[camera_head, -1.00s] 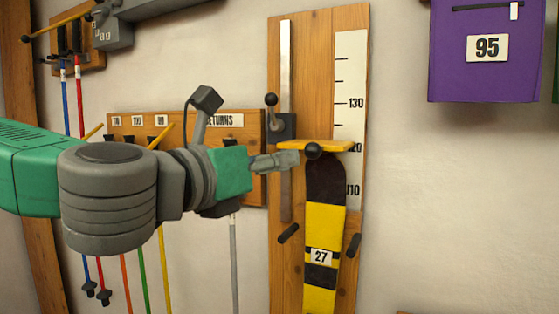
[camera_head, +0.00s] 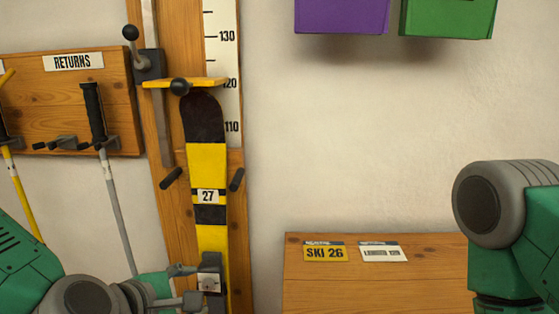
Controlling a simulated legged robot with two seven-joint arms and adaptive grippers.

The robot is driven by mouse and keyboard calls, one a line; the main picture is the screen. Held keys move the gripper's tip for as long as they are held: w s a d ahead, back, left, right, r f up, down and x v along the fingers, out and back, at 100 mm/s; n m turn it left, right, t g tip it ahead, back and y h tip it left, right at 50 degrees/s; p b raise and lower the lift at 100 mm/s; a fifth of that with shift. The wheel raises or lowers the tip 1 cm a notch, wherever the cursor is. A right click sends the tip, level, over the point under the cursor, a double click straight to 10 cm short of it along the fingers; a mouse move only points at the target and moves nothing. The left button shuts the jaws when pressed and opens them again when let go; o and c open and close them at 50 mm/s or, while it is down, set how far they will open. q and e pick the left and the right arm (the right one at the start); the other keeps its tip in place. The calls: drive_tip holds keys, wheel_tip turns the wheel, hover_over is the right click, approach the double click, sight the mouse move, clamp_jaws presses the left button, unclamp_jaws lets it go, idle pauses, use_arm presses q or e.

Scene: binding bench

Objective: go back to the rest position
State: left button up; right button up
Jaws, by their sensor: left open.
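My left gripper (camera_head: 190,286) is low in the view, in front of the lower part of the yellow and black ski (camera_head: 208,165) numbered 27. It is open, with nothing seen between its fingers. Whether it touches the ski I cannot tell. My green and grey left arm (camera_head: 20,265) comes in from the lower left. Part of my right arm (camera_head: 495,225) shows at the right edge; its gripper is out of view.
The ski stands on a wooden measuring board (camera_head: 180,235), its tip under a yellow slider (camera_head: 190,83). Poles hang on the RETURNS rack (camera_head: 85,110) at left. A wooden surface (camera_head: 370,285) with two labels is at lower right. Purple (camera_head: 342,15) and green (camera_head: 447,18) boxes are above.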

use_arm(q)
drive_tip(key=s+a+f+m+g+y, duration=0.1)
drive_tip(key=s+f+m+g, duration=0.15)
drive_tip(key=f, duration=0.35)
drive_tip(key=s+a+f+m+g, duration=0.1)
drive_tip(key=s+f+m, duration=0.3)
drive_tip(key=f, duration=0.3)
drive_tip(key=s+a+f+m+g+y, duration=0.1)
drive_tip(key=s+a+f+m+g, duration=0.2)
drive_tip(key=s+a+f+m, duration=0.2)
drive_tip(key=s+a+f+m+g+y, duration=0.2)
drive_tip(key=s+a+f+m, duration=0.4)
drive_tip(key=s+f+m, duration=0.4)
drive_tip(key=s+g, duration=0.1)
drive_tip(key=s, duration=0.1)
drive_tip(key=shift+s, duration=0.4)
drive_tip(key=shift+w+f, duration=0.1)
drive_tip(key=shift+w, duration=0.05)
